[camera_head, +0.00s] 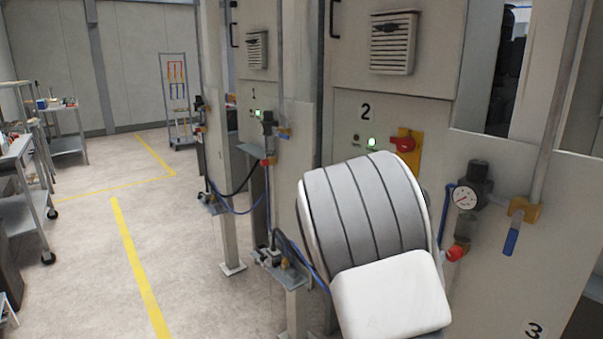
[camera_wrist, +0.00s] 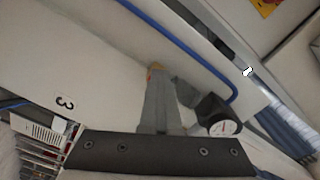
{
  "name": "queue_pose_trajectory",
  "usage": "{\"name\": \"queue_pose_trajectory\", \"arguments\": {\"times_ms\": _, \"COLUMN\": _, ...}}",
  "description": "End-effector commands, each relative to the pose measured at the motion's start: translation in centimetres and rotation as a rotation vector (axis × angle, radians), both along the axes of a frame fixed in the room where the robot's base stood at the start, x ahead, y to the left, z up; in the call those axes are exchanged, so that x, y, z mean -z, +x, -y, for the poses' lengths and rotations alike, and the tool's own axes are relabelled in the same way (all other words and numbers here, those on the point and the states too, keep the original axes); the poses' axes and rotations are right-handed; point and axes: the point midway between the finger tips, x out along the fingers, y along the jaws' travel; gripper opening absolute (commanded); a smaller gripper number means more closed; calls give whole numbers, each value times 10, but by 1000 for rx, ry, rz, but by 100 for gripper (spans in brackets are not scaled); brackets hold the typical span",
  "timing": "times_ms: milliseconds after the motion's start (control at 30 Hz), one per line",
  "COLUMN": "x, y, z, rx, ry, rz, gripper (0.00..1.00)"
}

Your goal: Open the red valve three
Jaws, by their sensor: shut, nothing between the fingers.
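In the head view a red knob (camera_head: 455,254) sits low on the machine front, under a black regulator (camera_head: 479,178) with a round white gauge (camera_head: 466,197). A blue-handled valve (camera_head: 511,240) hangs to its right. The number 3 (camera_head: 534,329) is on the panel below right. My arm hides the gripper in the head view.
A red rotary switch (camera_head: 403,144) on a yellow plate is on panel 2 above my arm. A blue hose (camera_wrist: 180,45) crosses the wrist view. Metal carts (camera_head: 65,130) stand at far left. The floor (camera_head: 80,250) between them and the machines is open.

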Motion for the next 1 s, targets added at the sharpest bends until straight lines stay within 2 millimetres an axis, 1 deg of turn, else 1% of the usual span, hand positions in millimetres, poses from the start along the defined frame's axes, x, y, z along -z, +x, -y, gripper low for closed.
{"name": "queue_pose_trajectory", "arguments": {"times_ms": 33, "x": 1, "y": -2, "z": 3, "rx": 8, "ry": -1, "rz": 2, "gripper": 0}}
{"name": "queue_pose_trajectory", "arguments": {"times_ms": 667, "x": 6, "y": -5, "z": 5, "rx": 7, "ry": -2, "rz": 3, "gripper": 0}}
{"name": "queue_pose_trajectory", "arguments": {"times_ms": 1000, "x": 12, "y": 0, "z": 1, "rx": 6, "ry": -1, "rz": 2, "gripper": 0}}
